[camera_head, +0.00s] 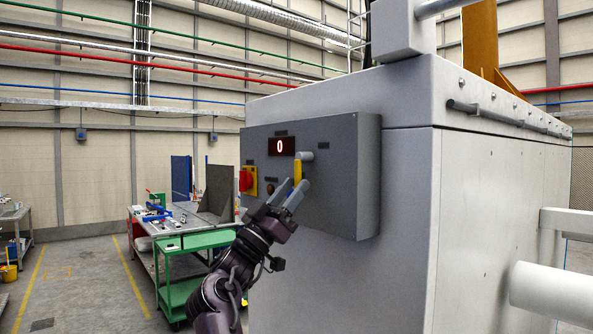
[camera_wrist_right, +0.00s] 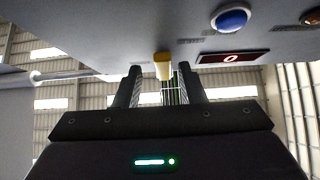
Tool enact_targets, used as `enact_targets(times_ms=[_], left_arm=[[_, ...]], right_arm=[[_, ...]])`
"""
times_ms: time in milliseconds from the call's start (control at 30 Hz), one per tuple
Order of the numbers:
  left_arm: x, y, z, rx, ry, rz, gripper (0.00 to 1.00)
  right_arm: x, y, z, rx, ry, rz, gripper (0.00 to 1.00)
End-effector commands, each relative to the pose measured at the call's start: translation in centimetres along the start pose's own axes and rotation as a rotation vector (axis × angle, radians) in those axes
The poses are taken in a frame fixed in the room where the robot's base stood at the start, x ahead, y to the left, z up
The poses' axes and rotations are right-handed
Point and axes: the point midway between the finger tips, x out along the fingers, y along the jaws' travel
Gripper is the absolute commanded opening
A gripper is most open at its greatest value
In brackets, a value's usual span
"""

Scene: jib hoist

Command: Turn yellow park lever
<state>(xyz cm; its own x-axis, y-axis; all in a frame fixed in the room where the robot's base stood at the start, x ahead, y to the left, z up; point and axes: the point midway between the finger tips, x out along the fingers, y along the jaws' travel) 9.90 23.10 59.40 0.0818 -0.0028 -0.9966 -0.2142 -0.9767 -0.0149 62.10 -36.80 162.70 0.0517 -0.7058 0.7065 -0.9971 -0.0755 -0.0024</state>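The yellow park lever (camera_head: 298,173) hangs on the front of the grey control box (camera_head: 345,180), below a grey pivot piece (camera_head: 306,156). My right gripper (camera_head: 289,190) reaches up to it from below left, fingertips at the lever's lower part. In the right wrist view the yellow lever (camera_wrist_right: 163,66) shows between the two spread fingertips of my right gripper (camera_wrist_right: 160,72), with a gap on each side. The right gripper is open; contact cannot be seen. My left gripper is not in view.
The box also carries a display reading 0 (camera_head: 281,146), a red knob on a yellow plate (camera_head: 247,180) and a small button. A blue button (camera_wrist_right: 230,19) shows in the wrist view. A green cart (camera_head: 195,241) and a workbench stand behind left.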

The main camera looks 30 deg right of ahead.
Motion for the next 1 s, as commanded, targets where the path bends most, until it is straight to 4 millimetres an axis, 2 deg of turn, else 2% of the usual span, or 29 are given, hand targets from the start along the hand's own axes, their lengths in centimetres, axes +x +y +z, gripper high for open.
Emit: enact_targets(times_ms=[33, 167, 467, 733, 1000], left_arm=[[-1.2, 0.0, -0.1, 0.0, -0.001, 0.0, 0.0], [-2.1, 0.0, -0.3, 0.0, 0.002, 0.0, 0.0], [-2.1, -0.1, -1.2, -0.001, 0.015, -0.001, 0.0], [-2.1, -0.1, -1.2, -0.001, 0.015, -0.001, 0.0], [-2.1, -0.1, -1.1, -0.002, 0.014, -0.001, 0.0]], right_arm=[[1.3, 0.0, -0.5, -0.001, 0.001, 0.001, 0.36], [2.8, 0.0, -0.3, -0.001, 0.001, 0.0, 0.36], [3.0, -0.1, 0.0, 0.001, 0.001, -0.002, 0.36], [2.9, -0.1, 0.0, 0.001, 0.001, -0.003, 0.01], [2.9, -0.1, 0.0, 0.001, 0.001, -0.003, 0.0]])
